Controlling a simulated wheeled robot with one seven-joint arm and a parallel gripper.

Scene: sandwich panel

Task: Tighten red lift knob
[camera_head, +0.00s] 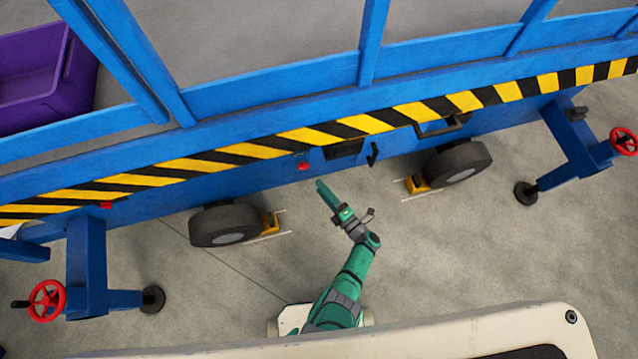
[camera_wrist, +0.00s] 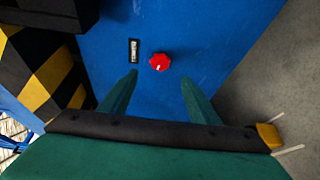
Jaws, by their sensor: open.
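The red lift knob (camera_wrist: 159,62) sits on the blue side panel (camera_wrist: 200,30), with a pale mark on its face. It also shows in the head view (camera_head: 303,166) as a small red spot below the striped edge. My gripper (camera_wrist: 157,84) is open and empty, with its two green fingers spread on either side of the knob's line in the wrist view. The fingertips lie a little below the knob in that picture. In the head view my gripper (camera_head: 320,185) points up toward the panel, just right of and below the knob. I cannot tell the exact gap to the panel.
A small slotted plate (camera_wrist: 134,51) is left of the knob. A dark box (camera_head: 344,150) and a black handle (camera_head: 373,154) are to its right. Wheels (camera_head: 224,225) (camera_head: 458,164) with yellow chocks (camera_head: 270,223) flank my arm. Red handwheels (camera_head: 47,300) (camera_head: 624,141) stand at the outer legs.

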